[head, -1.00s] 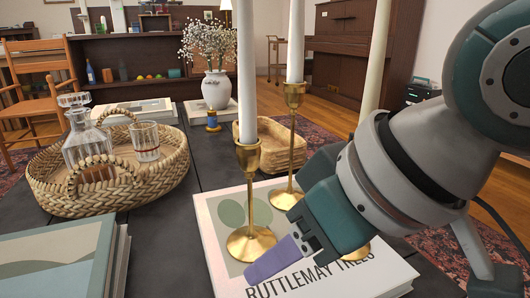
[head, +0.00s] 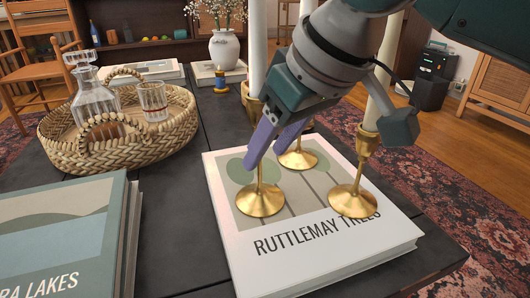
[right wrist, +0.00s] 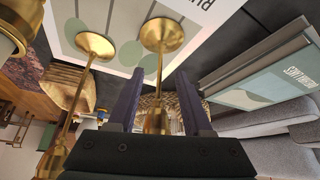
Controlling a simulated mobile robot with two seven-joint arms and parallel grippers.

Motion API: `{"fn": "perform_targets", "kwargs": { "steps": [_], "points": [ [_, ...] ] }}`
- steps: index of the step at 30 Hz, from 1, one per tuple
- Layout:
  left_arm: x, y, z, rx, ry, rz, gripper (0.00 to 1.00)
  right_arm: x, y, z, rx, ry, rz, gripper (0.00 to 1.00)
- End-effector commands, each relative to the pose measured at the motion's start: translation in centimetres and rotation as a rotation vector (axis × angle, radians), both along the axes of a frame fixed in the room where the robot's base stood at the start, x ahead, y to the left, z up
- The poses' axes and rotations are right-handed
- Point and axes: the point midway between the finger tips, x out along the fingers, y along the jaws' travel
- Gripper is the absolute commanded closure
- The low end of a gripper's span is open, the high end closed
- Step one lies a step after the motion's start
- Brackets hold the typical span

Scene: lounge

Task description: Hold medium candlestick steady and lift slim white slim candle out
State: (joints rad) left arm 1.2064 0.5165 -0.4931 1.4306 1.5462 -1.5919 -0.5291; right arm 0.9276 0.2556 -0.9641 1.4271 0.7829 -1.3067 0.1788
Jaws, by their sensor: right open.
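The medium brass candlestick (head: 260,203) stands upright on a white book, at the left of three candlesticks. A slim white candle (head: 257,45) stands upright in its cup. My right gripper (head: 264,158) is at its stem, with its purple fingers pointing down and toward the camera. In the right wrist view the candlestick (right wrist: 162,36) stands between the two spread fingers (right wrist: 157,100), which look clear of the stem. My gripper hides part of the stem. My left gripper is not in view.
Another brass candlestick (head: 297,158) stands just behind, partly hidden by my gripper. A shorter one (head: 353,200) with a white candle (head: 383,75) stands to the right. A wicker tray (head: 180,140) with a decanter (head: 90,100) and glass (head: 153,100) is left. The dark tabletop (head: 175,225) between is bare.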

Motion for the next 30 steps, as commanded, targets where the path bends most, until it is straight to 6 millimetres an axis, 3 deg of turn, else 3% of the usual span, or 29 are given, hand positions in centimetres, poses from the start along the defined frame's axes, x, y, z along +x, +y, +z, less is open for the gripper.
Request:
{"fn": "perform_targets", "kwargs": {
  "steps": [6, 17, 30],
  "points": [
    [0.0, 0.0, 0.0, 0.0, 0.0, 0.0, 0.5, 0.8, 0.8, -2.1, 0.0, 0.001, 0.0, 0.5],
    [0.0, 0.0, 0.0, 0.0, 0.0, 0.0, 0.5, 1.1, 0.9, -2.5, -0.001, -0.001, 0.0, 0.5],
    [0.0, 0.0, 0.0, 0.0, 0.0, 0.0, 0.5, 1.1, 0.9, -2.5, 0.0, -0.001, 0.001, 0.97]
  ]
}}
